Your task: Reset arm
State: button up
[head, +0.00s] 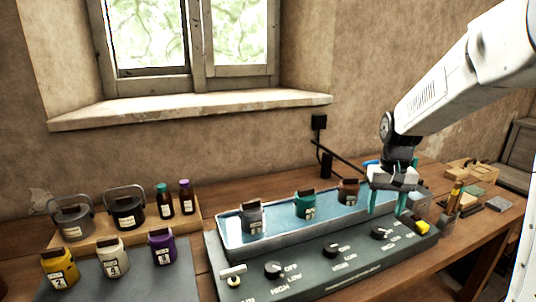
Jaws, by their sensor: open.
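My gripper (387,202) hangs from the white arm at the right of the head view, pointing down. Its two teal fingers are apart, with nothing seen between them. It is above or in front of the right end of a dark control panel (345,283) with knobs marked OFF, LOW and HIGH. The fingers overlap the bath and panel in the picture, and I cannot tell whether they touch anything.
A water bath (236,223) behind the panel holds grey (252,218), teal (305,205) and brown (348,191) containers. Labelled jars stand on a grey mat (120,285) at left, with pots and bottles on a wooden board (92,238). Tools and blocks lie at right.

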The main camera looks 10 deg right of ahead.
jog(key=s+a+r+n, duration=0.1)
jog(key=s+a, duration=0.3)
jog(key=s, duration=0.5)
jog(key=s+a+r+n+t, duration=0.1)
jog(key=s+a+r, duration=0.3)
jog(key=s, duration=0.5)
jog(key=s+a+r+n, duration=0.1)
jog(key=s+a, duration=0.3)
jog(key=s, duration=0.5)
jog(key=shift+a+r+t, duration=0.3)
jog(key=shift+r, duration=0.55)
jog(key=shift+s, duration=0.1)
